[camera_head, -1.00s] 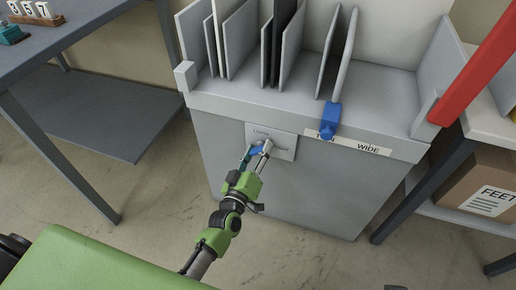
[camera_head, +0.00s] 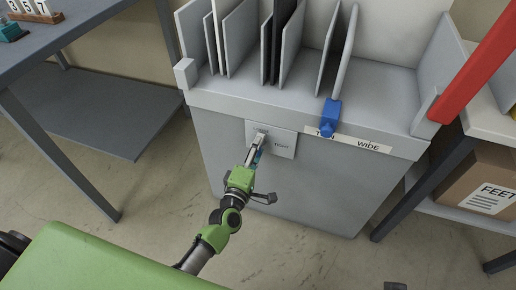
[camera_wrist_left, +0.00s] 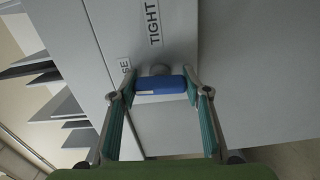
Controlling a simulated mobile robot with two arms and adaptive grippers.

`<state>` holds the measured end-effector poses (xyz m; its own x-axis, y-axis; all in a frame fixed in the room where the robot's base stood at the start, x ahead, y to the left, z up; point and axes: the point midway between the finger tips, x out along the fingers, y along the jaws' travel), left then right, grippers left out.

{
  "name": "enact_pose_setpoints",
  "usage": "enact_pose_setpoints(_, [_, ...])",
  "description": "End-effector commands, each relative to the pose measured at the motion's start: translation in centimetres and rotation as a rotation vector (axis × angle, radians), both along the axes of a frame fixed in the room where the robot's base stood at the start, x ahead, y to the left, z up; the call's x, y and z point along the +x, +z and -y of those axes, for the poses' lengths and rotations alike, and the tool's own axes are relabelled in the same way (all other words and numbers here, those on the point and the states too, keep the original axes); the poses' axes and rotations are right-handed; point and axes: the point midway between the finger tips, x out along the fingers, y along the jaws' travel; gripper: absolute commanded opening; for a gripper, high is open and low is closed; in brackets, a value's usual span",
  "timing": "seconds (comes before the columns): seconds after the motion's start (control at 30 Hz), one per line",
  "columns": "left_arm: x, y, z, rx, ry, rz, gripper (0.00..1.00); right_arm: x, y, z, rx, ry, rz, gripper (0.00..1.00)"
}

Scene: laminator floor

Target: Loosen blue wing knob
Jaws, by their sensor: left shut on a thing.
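The blue wing knob (camera_wrist_left: 160,85) sits on a pale plate (camera_head: 284,145) on the front of the grey cabinet. The plate is lettered TIGHT, with another word partly hidden, ending in SE. My left gripper (camera_head: 258,148) is at the plate, its fingers around the knob. In the left wrist view my left gripper (camera_wrist_left: 163,84) has one finger at each end of the knob and is shut on it. In the head view the knob is mostly hidden by the fingers.
A blue block (camera_head: 330,116) sits on the cabinet's top edge above a TWIN/WIDE label strip (camera_head: 366,146). Upright grey dividers (camera_head: 240,40) stand on top. A red bar (camera_head: 480,62) and a cardboard box (camera_head: 484,182) are at right; a dark table (camera_head: 75,35) is at left.

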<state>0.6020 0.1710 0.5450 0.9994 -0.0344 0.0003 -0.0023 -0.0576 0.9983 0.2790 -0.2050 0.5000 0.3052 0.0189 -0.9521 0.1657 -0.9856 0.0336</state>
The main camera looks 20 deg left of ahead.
Motion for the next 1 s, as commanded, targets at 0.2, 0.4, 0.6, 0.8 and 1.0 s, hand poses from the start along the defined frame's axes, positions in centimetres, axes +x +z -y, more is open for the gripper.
enact_pose_setpoints(0.2, [0.00,0.00,-0.12,-0.058,0.002,-0.002,0.22,0.01,-0.12,0.00,0.000,0.000,0.000,0.84])
enact_pose_setpoints(0.4, [0.00,0.01,-0.12,-0.075,0.002,-0.002,0.22,0.01,-0.13,0.01,0.000,0.000,0.000,0.84])
enact_pose_setpoints(0.6, [0.00,0.01,-0.11,-0.077,0.002,-0.003,0.22,0.02,-0.13,0.01,0.000,0.000,0.001,0.84])
enact_pose_setpoints(0.8, [0.00,0.01,-0.09,-0.076,0.002,-0.002,0.61,0.02,-0.12,0.02,0.000,0.000,0.001,0.84])
enact_pose_setpoints(1.0, [0.00,0.00,-0.05,-0.074,0.001,-0.002,0.61,0.03,-0.12,0.02,0.000,0.000,0.001,0.84])
